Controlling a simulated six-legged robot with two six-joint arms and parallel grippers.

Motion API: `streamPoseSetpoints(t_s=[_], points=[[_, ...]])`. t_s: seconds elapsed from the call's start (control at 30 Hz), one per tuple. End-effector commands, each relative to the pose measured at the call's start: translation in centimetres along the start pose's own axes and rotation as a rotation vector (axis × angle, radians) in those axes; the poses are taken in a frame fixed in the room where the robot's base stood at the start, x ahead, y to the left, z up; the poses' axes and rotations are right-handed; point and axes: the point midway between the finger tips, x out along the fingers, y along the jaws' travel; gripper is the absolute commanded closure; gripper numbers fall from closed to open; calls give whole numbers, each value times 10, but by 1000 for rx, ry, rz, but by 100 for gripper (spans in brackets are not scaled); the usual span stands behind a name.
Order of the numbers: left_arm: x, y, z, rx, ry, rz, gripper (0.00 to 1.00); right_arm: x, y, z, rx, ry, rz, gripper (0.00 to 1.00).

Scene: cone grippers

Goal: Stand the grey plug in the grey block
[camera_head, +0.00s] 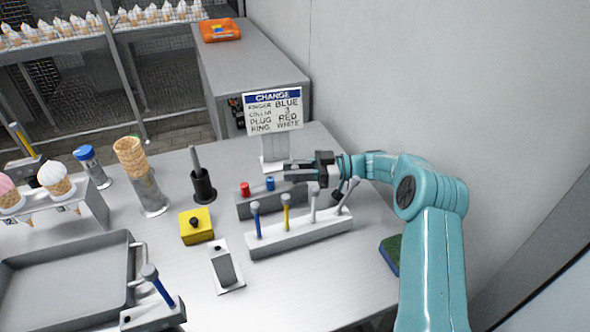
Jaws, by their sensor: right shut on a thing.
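The grey block (258,209) stands on the steel table near the middle, behind a white rack. A red plug (245,188) and a blue plug (270,183) stand upright in it, towards its left and middle. My right gripper (292,174) reaches in from the right, level, with its fingers over the block's right end. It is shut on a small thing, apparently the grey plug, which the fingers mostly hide. I cannot tell whether the plug touches the block. My left gripper is not in view.
The white rack (300,238) holds several coloured rods close in front; its rightmost one leans right. A sign (273,112) stands behind the block. A yellow box (196,227), a dark holder (203,186) and a cone stack (130,156) stand left.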

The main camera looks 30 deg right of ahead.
Motion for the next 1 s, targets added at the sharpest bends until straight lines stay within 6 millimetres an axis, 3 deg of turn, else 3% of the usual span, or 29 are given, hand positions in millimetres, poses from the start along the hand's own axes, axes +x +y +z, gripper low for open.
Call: streamPoseSetpoints(t_s=[0.13, 0.6, 1.0], points=[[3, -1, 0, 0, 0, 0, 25, 0, 0, 5, 0, 0, 0, 100], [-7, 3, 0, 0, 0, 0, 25, 0, 0, -10, 1, 0, 0, 100], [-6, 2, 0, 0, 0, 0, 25, 0, 0, -10, 0, 0, 0, 100]])
